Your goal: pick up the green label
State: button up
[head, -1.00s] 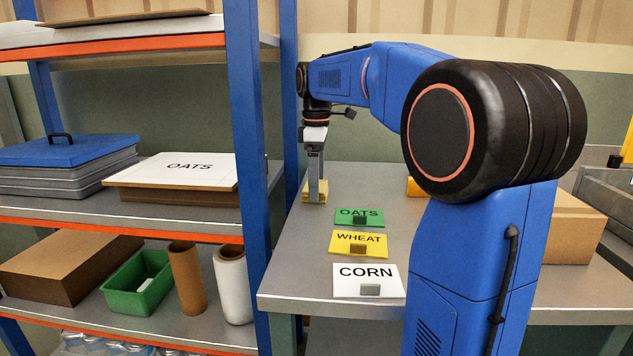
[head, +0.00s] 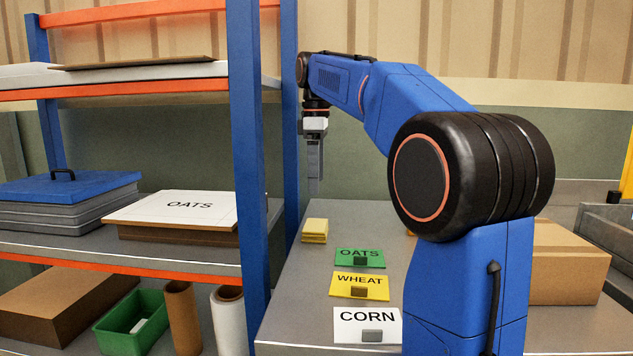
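The green label (head: 345,258) reads OATS and lies flat on the grey table, with a small dark block on its front edge. The yellow WHEAT label (head: 342,284) and the white CORN label (head: 350,325) lie in front of it in a row. My gripper (head: 315,188) points down, raised above a small stack of yellow pads (head: 314,230), behind and to the left of the green label. It touches no label. Its fingers are seen edge-on, so I cannot tell whether they are apart.
A blue-posted shelf (head: 246,160) stands along the table's left side, holding an OATS board (head: 178,207), a green bin (head: 112,335) and tubes. A cardboard box (head: 565,265) stands on the right.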

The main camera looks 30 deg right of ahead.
aim_at(346, 257)
jog(key=k+j, duration=0.15)
jog(key=k, duration=0.35)
jog(key=k+j, duration=0.15)
jog(key=k, duration=0.35)
